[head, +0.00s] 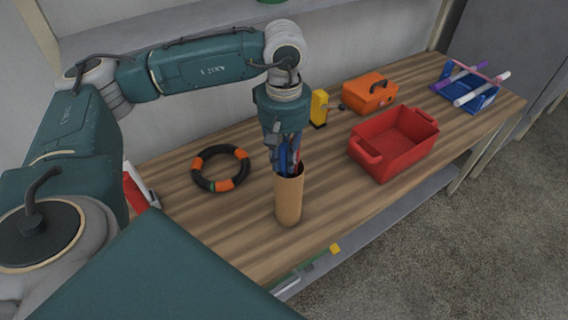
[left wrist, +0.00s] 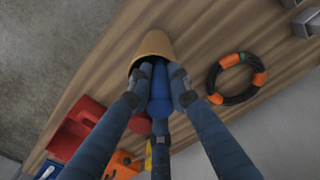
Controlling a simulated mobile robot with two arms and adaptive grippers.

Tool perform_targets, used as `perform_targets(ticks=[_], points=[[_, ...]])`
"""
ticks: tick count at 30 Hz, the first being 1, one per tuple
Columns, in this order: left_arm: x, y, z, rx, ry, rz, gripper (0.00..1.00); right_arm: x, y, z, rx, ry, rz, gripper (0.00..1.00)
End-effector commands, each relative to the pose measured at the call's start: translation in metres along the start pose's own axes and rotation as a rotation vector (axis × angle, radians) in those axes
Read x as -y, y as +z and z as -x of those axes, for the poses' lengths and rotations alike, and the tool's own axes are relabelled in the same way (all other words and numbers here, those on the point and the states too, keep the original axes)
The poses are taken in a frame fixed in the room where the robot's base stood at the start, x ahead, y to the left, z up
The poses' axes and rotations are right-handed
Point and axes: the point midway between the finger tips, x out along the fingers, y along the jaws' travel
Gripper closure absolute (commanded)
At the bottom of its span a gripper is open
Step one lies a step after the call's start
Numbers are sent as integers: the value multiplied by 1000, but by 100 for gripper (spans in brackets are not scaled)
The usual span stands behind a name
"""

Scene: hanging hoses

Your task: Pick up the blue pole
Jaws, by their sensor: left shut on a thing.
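A tan cylindrical holder (head: 288,204) stands upright on the wooden table, below my left gripper (head: 286,158). The blue pole (left wrist: 160,98) stands in the holder with its end sticking out of the mouth. In the left wrist view my left gripper (left wrist: 158,80) is shut on it, one finger on each side, right at the holder's rim (left wrist: 155,44). A red pole (left wrist: 140,124) sticks out beside the blue one. The fingers hide much of both poles in the head view. My right gripper is not in view.
A black and orange ring hose (head: 221,168) lies left of the holder. A red bin (head: 394,148), an orange toolbox (head: 370,92) and a yellow tool (head: 319,107) stand to the right. A blue rack (head: 466,95) with poles is at the far right. The table's front edge is close to the holder.

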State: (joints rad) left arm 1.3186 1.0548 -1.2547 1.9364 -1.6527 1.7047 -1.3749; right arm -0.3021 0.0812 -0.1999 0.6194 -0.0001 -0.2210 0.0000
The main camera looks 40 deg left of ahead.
Motion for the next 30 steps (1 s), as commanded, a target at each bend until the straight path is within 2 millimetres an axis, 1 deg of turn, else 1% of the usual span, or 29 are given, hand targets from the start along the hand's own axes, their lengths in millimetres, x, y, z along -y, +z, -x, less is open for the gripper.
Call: perform_targets(ticks=[5,8,16,20,21,24,30], points=[[-1,-1,14,-2,4,1,100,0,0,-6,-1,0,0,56],[-1,-1,29,-3,5,0,100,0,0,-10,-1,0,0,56],[-2,0,84,-2,6,-1,100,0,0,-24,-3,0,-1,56],[-2,0,115,-3,7,-1,100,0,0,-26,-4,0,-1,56],[-1,-1,126,-4,5,1,100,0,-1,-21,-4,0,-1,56],[-1,-1,144,-5,5,1,100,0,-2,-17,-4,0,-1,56],[-1,0,173,-3,4,-1,100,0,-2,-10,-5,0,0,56]])
